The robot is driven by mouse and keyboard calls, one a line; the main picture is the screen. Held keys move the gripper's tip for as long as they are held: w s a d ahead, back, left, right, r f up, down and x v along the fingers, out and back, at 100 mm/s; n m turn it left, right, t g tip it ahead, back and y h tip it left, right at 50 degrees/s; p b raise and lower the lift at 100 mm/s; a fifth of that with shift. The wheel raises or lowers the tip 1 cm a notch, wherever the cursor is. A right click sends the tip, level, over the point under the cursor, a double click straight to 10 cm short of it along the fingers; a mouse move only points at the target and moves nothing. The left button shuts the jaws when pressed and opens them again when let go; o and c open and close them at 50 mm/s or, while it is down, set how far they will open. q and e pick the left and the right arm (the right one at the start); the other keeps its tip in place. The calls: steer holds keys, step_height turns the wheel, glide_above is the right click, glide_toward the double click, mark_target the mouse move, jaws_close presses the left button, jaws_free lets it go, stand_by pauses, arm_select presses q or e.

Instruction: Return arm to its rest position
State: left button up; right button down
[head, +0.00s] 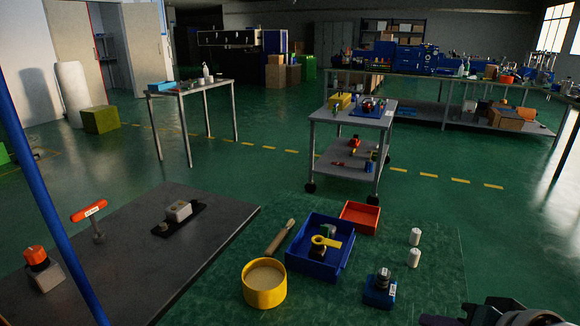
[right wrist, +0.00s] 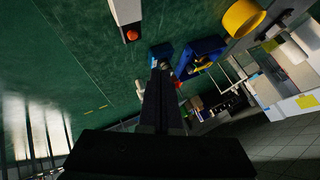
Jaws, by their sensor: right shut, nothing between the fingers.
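My right arm (head: 515,313) shows only at the bottom right corner of the head view, beyond the right edge of the green mat. In the right wrist view my right gripper (right wrist: 160,70) is dark, with its fingers together and nothing between them. In that view the blue tray (right wrist: 208,47) and the yellow round container (right wrist: 243,17) lie beyond the fingertips. My left gripper is in neither view.
The green mat (head: 420,245) bears a yellow round container (head: 264,296), a blue tray (head: 312,272), a red tray (head: 370,219), a blue block (head: 379,296) and two white cylinders (head: 415,236). A dark plate (head: 130,262) lies left. A cart (head: 330,118) stands behind.

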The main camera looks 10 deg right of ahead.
steer(key=s+a+r+n+g+p, duration=0.3)
steer(key=s+r+n, duration=0.3)
steer(key=s, duration=0.4)
steer(key=s+a+r+n+g+p, duration=0.2)
steer(key=s+a+r+n+p, duration=0.15)
steer(key=s+r, duration=0.5)
step_height(320, 180, up, 37)
steer(key=d+p, duration=0.1)
steer(key=p, duration=3.6)
steer(key=shift+s+h, duration=0.25)
steer(key=shift+h, duration=0.05)
